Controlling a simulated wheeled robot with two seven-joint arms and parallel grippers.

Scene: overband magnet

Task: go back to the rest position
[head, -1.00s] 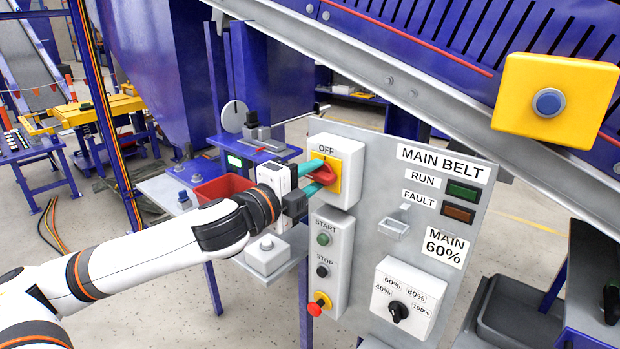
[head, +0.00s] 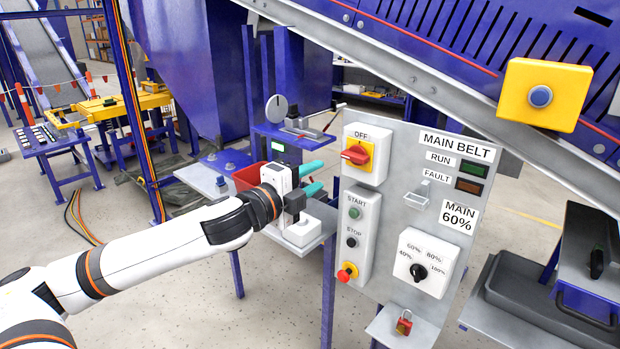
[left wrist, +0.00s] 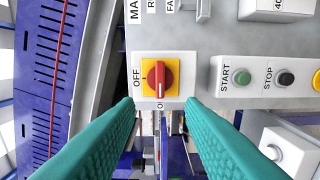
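My left gripper (head: 317,178) is open and empty, its two teal fingers apart, a little to the left of the main belt panel (head: 398,158). The red rotary switch (head: 355,154) on its yellow plate sits at the panel's top left, under the label OFF, with the handle lying across in the head view. In the left wrist view the switch (left wrist: 159,78) shows between and beyond the open fingertips, clear of both. My right gripper is in neither view.
Below the switch is a box with START, STOP and a red emergency knob (head: 347,272). A speed selector (head: 426,265) is at the lower right, with a red padlock (head: 404,323) on a shelf beneath. A red bin (head: 250,177) stands behind my left wrist.

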